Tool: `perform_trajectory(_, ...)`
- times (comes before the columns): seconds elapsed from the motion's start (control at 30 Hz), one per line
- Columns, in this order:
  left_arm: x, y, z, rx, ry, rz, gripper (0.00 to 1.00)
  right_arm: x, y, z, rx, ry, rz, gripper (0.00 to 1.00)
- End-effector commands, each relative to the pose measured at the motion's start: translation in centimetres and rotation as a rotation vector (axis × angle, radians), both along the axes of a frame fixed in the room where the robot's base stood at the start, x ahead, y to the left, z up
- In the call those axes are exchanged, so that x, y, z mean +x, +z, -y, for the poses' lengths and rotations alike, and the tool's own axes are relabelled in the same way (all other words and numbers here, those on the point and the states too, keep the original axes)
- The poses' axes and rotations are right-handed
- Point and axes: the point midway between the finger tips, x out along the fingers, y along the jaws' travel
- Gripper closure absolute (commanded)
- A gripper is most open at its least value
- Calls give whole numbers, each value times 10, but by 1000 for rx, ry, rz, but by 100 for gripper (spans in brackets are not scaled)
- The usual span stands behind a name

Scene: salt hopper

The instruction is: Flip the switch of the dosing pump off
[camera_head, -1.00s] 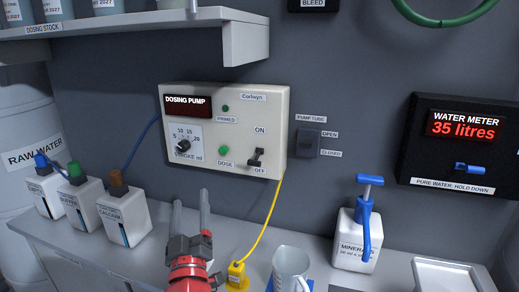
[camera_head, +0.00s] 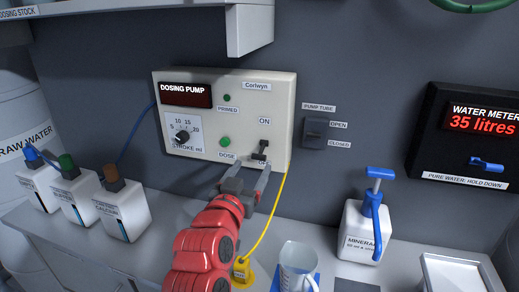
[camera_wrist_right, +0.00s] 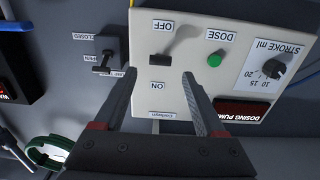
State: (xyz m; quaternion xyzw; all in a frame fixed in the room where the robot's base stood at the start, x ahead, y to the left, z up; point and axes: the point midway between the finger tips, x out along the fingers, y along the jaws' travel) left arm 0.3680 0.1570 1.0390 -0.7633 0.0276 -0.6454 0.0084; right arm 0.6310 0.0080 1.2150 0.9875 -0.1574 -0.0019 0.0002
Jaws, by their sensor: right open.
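The dosing pump (camera_head: 228,135) is a cream box on the grey wall. Its dark toggle switch (camera_head: 261,149) sits at the lower right between the labels ON above and OFF below. In the head view its lever appears tilted up toward ON. My right gripper (camera_head: 247,170) is open and empty, with its fingertips just below the switch, one on either side. The right wrist view is upside down; there the switch (camera_wrist_right: 160,56) shows just beyond and between the fingertips (camera_wrist_right: 160,75), with OFF above it. Contact cannot be told. My left gripper is not in view.
A green DOSE button (camera_head: 224,141) and stroke knob (camera_head: 182,137) are left of the switch. A pump tube switch (camera_head: 314,132) is to the right. A yellow cable (camera_head: 269,220) hangs below the pump. A jug (camera_head: 298,265) and mineral bottle (camera_head: 360,232) stand on the counter.

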Motion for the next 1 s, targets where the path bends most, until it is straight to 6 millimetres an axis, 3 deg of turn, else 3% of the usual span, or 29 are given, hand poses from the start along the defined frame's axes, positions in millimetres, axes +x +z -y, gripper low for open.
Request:
perform_trajectory(0.1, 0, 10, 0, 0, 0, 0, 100, 27, 4, 11, 1, -4, 0, 28)
perform_trajectory(0.3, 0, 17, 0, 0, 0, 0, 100, 58, 3, 20, 1, -2, 1, 28)
perform_trajectory(0.5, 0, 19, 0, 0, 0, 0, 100, 70, 1, 22, 0, 2, 3, 28)
perform_trajectory(0.77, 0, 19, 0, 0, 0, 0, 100, 71, 1, 23, 0, 2, 3, 28)
perform_trajectory(1.0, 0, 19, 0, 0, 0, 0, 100, 71, 1, 23, 0, 2, 3, 71)
